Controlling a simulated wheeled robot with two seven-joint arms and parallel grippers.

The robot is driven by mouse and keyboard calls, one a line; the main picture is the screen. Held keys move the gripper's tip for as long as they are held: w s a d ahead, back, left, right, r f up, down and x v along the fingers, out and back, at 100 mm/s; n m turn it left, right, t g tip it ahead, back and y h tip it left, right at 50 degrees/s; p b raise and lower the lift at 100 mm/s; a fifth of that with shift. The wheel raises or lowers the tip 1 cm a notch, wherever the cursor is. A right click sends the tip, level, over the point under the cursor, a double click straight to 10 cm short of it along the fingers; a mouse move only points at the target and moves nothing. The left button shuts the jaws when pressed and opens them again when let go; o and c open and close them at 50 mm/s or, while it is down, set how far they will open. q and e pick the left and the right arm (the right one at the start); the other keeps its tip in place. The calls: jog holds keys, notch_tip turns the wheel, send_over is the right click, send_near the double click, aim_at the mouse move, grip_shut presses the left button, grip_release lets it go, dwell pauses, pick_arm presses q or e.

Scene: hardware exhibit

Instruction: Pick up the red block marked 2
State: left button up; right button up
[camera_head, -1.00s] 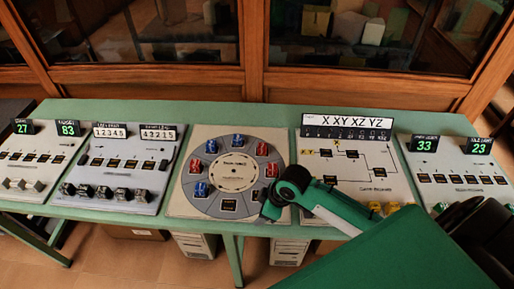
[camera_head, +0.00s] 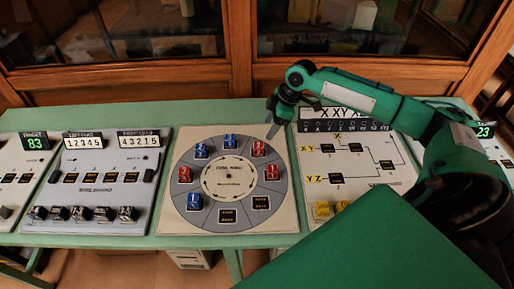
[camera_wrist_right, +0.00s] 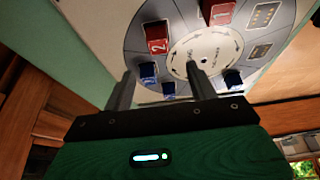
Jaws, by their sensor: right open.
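The red block marked 2 (camera_wrist_right: 157,36) sits on the round grey dial (camera_head: 216,165) of the middle panel. In the head view it is the red block (camera_head: 258,149) at the dial's upper right. My right gripper (camera_head: 272,131) points down just above and right of it, apart from it. In the wrist view the gripper (camera_wrist_right: 159,72) is open with nothing between its fingers, and the red block lies beyond the fingertips. My left gripper is not in view.
Another red block (camera_head: 274,173) sits close by on the dial. A third red block (camera_head: 185,174) and several blue blocks (camera_head: 230,141) share the ring. A panel with letter signs (camera_head: 345,165) stands to the right. Wooden glass cabinets (camera_head: 240,70) rise behind the green table.

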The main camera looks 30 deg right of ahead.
aim_at(259, 145)
jog(key=x, duration=0.5)
jog(key=shift+w+a+f+p, duration=0.1)
jog(key=shift+f+p, duration=0.25)
jog(key=shift+w+a+f, duration=0.1)
jog(key=shift+a+f, duration=0.05)
jog(key=shift+f, duration=0.3)
jog(key=x, duration=0.2)
jog(key=p+x, duration=0.1)
jog(key=x, duration=0.1)
jog(key=shift+f+p, duration=0.3)
jog(key=shift+f, duration=0.05)
jog(key=c, duration=1.1)
